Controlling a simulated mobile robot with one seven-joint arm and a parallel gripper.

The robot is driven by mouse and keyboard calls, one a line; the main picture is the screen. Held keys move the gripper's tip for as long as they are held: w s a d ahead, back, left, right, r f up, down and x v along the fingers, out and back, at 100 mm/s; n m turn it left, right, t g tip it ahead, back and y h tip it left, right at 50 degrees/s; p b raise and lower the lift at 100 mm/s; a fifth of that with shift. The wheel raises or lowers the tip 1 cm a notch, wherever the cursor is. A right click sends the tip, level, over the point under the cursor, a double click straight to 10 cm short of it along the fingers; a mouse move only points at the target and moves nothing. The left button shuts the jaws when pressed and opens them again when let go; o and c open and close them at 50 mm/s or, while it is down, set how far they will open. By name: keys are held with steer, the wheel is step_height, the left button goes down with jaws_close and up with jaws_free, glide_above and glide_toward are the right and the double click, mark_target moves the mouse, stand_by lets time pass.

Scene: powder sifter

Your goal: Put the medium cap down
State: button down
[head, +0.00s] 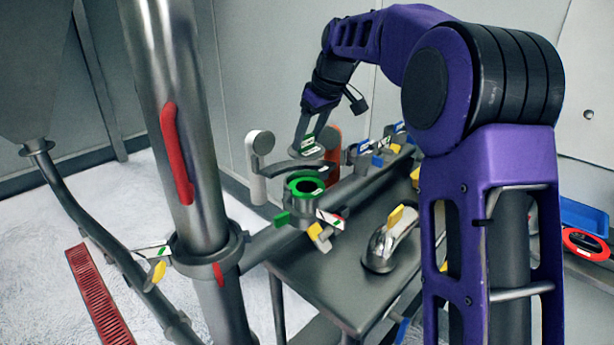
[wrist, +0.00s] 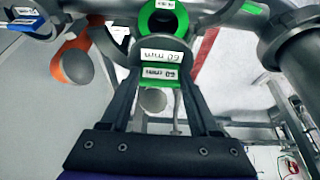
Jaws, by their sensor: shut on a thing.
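My gripper (head: 308,126) is shut on the green tab of the medium cap (head: 301,168), a dark grey disc. It holds the cap above and just behind the green-ringed opening (head: 306,187) of the pipe. The cap looks roughly level, and a small gap seems to show between it and the ring. In the wrist view, the cap's green tab (wrist: 158,82), labelled "60 mm", sits between the fingers, and the green ring (wrist: 162,18) lies just beyond the cap. The cap's underside is hidden.
A grey-white handle (head: 257,180) and an orange handle (head: 333,140) stand close on either side of the cap. A steel table (head: 340,290) carries a metal part with a yellow tab (head: 392,242). A thick steel column (head: 185,110) rises at left.

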step_height(320, 180, down, 9)
steer(key=shift+r+b, duration=0.2)
steer(key=shift+b, duration=0.2)
steer(key=shift+f, duration=0.1)
steer(key=shift+f, duration=0.25)
steer(key=shift+c, duration=0.6)
jaws_free()
steer(key=shift+r, duration=0.2)
steer(key=v, duration=1.2)
steer(key=shift+r+p, duration=0.15)
steer(key=shift+p, duration=0.25)
